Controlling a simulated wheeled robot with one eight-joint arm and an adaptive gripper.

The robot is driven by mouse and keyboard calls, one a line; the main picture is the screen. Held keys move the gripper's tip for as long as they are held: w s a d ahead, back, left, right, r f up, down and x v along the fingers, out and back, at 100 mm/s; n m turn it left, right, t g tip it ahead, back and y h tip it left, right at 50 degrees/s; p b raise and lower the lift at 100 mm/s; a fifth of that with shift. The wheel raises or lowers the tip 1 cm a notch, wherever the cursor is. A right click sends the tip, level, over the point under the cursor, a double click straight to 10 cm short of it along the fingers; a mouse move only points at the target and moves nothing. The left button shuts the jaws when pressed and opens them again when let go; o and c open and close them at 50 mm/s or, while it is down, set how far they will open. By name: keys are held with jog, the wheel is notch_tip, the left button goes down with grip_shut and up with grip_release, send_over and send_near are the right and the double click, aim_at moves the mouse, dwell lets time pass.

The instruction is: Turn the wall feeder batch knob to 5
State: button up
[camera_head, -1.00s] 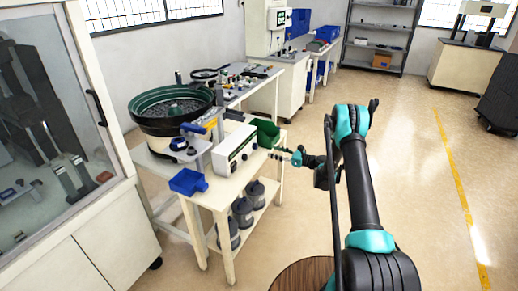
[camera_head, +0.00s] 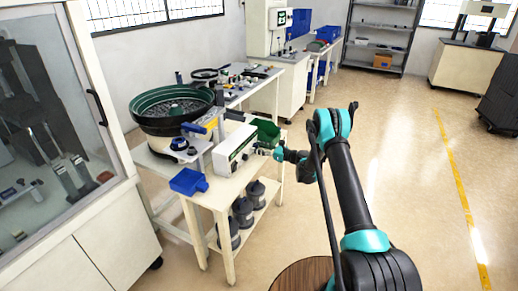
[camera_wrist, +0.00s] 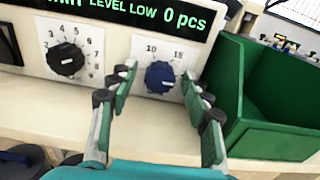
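The white control box (camera_head: 235,150) stands on the near bench; its front fills the top of the wrist view. A blue knob (camera_wrist: 160,77), with 10 and 15 printed above it, sits below a display (camera_wrist: 140,12) reading "LEVEL LOW 0 pcs". I cannot tell where its pointer stands. A black knob (camera_wrist: 65,59) with a numbered dial is to its left. My gripper (camera_wrist: 157,84) is open, its fingertips apart on either side of the blue knob; contact cannot be made out. My gripper also shows small beside the box in the head view (camera_head: 277,154).
A green bin (camera_wrist: 242,95) stands close to the right finger. A blue bin (camera_head: 188,182) sits at the bench's front left, with a bowl feeder (camera_head: 150,124) behind. A glass-doored cabinet (camera_head: 60,100) is on the left. The floor on the right is open.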

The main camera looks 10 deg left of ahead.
jog(key=c, duration=1)
